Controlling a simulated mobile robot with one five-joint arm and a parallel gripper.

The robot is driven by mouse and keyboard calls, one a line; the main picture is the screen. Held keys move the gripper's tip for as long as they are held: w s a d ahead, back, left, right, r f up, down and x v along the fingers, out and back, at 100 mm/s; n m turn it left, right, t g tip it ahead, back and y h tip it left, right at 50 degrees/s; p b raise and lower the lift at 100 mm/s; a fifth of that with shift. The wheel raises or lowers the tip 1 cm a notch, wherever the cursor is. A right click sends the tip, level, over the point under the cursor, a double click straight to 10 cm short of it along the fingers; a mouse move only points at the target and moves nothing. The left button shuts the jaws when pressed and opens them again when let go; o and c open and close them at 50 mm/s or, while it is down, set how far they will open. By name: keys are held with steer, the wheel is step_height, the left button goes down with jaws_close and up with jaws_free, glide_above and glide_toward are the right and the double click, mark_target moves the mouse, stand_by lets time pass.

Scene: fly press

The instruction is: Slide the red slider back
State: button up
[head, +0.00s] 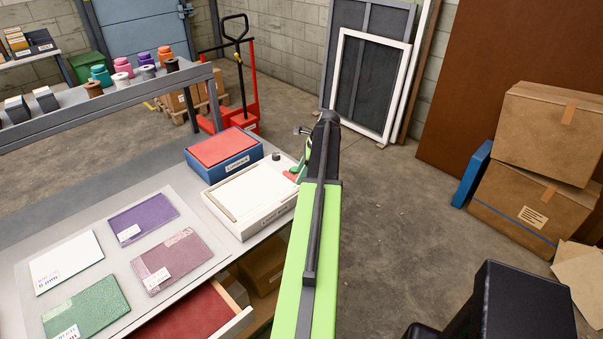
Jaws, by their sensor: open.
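My green and black arm reaches up the middle of the head view, over the right edge of the bench (38,245). My gripper (302,131) is at its far end, small and mostly hidden by the arm; it is open, with nothing seen in it. A small red part (291,175) with green beside it shows at the bench's right edge, left of my arm and just beyond a white box. It may be the red slider, but my arm covers part of it and its position along any track cannot be told.
The white box (250,198) and a blue box with a red lid (222,155) stand on the bench. Several flat samples lie nearer. A red-lined drawer (190,316) is open below. Cartons (548,130) stand at right. The floor (400,215) between is clear.

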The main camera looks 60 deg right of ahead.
steer(key=p+v, duration=1.5)
steer(key=v, duration=0.2)
steer(key=shift+r, duration=0.1)
